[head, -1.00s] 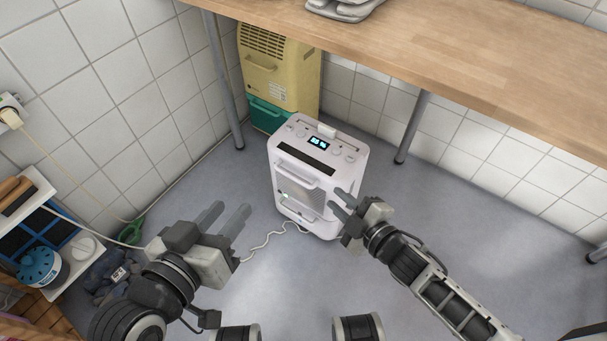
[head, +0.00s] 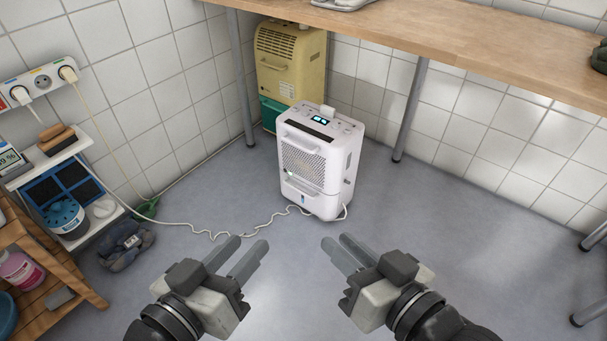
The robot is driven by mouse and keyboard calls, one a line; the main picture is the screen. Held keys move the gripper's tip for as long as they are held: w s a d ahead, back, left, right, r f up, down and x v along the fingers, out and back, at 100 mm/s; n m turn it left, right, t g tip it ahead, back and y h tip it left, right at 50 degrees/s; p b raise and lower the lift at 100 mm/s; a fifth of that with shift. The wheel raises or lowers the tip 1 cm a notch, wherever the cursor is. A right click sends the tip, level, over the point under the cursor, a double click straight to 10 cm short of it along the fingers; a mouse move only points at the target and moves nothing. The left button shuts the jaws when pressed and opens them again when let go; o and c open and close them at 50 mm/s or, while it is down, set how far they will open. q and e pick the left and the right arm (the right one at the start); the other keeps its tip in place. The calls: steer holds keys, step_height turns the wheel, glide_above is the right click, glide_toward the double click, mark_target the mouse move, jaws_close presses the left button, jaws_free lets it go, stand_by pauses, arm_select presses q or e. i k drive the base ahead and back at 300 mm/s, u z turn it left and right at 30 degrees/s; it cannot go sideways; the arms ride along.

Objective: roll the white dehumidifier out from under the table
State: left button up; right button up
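The white dehumidifier (head: 312,165) stands upright on the grey floor, in front of the table's front edge, with its lit display on top and a grille on its front. The wooden table (head: 440,38) is behind and above it. My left gripper (head: 248,258) is open and empty, low in the view and nearer to me than the dehumidifier. My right gripper (head: 343,250) is open and empty, also nearer to me. Neither touches the dehumidifier.
A yellow and green unit (head: 288,62) stands behind, under the table. A white cord (head: 190,226) runs across the floor from the wall sockets (head: 40,82). A shelf (head: 70,185), dark cloth (head: 127,246) and wooden rack (head: 50,255) are at left.

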mark_target(324, 158)
steer(key=z, duration=0.2)
steer(key=k, duration=0.5)
steer(key=u, duration=1)
steer(key=i, duration=0.95)
steer(key=z, duration=0.75)
steer(key=i, duration=1.05)
steer(key=z, duration=0.25)
